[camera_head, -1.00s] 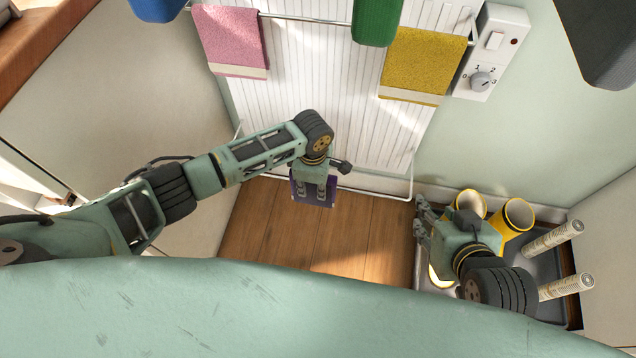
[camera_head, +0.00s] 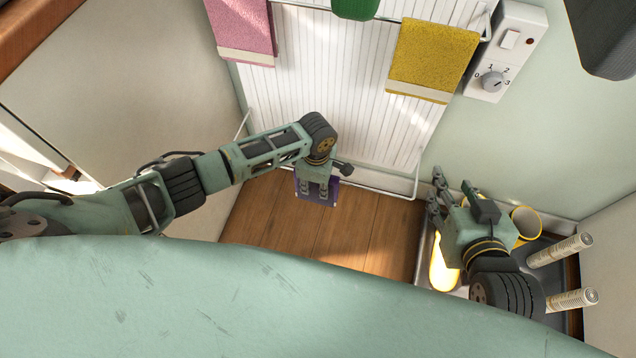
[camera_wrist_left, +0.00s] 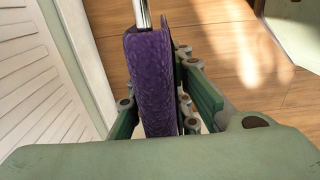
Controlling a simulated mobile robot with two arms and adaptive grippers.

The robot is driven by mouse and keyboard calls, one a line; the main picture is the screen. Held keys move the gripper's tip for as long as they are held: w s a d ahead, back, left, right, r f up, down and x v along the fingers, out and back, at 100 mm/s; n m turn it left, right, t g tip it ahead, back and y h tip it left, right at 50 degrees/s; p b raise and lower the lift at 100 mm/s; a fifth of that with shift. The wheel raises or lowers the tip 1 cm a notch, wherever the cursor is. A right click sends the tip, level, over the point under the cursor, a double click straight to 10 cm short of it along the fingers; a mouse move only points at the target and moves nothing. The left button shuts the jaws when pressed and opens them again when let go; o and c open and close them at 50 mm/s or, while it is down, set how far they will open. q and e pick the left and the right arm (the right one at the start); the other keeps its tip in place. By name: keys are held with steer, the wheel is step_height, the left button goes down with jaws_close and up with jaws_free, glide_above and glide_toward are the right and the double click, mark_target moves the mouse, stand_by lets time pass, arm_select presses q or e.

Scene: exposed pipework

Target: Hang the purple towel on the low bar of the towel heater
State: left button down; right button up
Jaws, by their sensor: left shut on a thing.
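The purple towel (camera_head: 318,191) is low in front of the towel heater (camera_head: 330,90), above the wooden floor. My left gripper (camera_head: 314,188) is shut on it from above. In the left wrist view the towel (camera_wrist_left: 152,85) is folded over, between the gripper's fingers (camera_wrist_left: 158,105). A metal bar (camera_wrist_left: 142,14) runs into the towel's fold at its far end, so the towel appears draped over it. The low bar (camera_head: 385,190) shows to the right of the towel in the head view. My right gripper (camera_head: 437,198) is at the right, above a tray; its finger gap is unclear.
A pink towel (camera_head: 240,28) and a yellow towel (camera_head: 432,58) hang higher on the heater, with a green thing (camera_head: 355,8) between them. A control box (camera_head: 505,50) is on the wall. A tray (camera_head: 548,250) at the right holds yellow-rimmed cups (camera_head: 526,222) and pale rolls (camera_head: 562,250).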

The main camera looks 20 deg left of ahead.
arm_select(q)
steer(key=c, duration=1.5)
jaws_free()
steer(key=shift+r, duration=0.1)
